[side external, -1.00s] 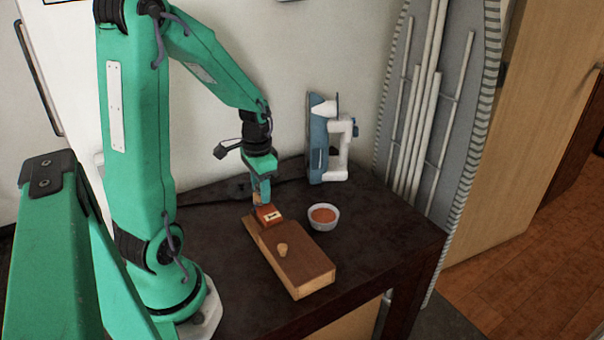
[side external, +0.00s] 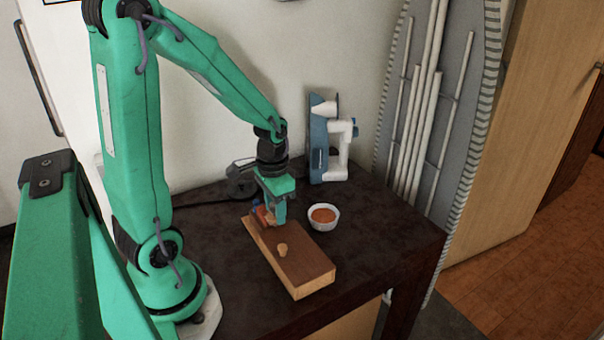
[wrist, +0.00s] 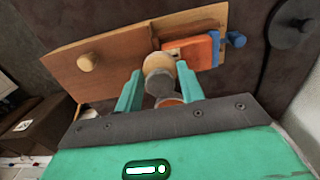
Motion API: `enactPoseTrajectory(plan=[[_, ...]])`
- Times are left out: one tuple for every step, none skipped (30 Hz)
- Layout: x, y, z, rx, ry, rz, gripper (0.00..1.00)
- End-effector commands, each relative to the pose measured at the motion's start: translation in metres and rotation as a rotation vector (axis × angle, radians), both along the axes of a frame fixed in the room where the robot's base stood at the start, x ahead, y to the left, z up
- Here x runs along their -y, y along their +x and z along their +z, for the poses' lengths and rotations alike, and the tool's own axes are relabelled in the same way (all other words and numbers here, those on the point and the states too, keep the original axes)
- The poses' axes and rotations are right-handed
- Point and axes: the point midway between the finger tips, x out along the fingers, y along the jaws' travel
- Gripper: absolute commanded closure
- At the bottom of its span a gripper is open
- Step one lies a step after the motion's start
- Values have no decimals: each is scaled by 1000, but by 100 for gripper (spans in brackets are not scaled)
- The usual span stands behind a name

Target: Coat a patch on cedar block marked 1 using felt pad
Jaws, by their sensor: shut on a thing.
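A reddish-orange block (wrist: 201,50) with a pale label lies at the far end of a brown wooden board; I cannot read its mark. It shows partly behind my gripper in the side view (side external: 259,216). My gripper (wrist: 158,88) is shut on a round, cream-coloured piece (wrist: 158,64), which looks like the felt pad. It holds this low over the board, beside the block; I cannot tell whether it touches. A white bowl (side external: 323,225) with orange contents stands on the table, right of the gripper.
The wooden board (side external: 308,268) carries a round wooden knob (side external: 282,249) toward its near end. Small blue parts (wrist: 236,39) sit by the block. A blue-and-white device (side external: 320,150) stands at the back. The dark table (side external: 390,235) is clear at right.

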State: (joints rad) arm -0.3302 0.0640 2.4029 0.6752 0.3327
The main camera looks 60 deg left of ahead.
Motion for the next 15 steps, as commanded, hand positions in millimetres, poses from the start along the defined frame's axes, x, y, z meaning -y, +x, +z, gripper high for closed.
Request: enactPoseTrajectory(plan=[[3, -1, 0, -1, 0, -2, 80], [-1, 0, 0, -1, 0, 2, 80], [-4, 0, 0, -1, 0, 3, 80], [-6, 0, 0, 0, 0, 2, 80], [-8, 0, 0, 0, 0, 3, 80], [-11, 0, 0, 0, 0, 3, 80], [-13, 0, 0, 0, 0, 3, 80], [-15, 0, 0, 0, 0, 2, 80], [-18, 0, 0, 0, 0, 2, 80], [-20, 0, 0, 0, 0, 3, 80], [-22, 0, 0, 0, 0, 3, 80], [-25, 0, 0, 0, 0, 2, 80], [-27, 0, 0, 0, 0, 2, 80], [-30, 0, 0, 0, 0, 3, 80], [-33, 0, 0, 0, 0, 4, 80]])
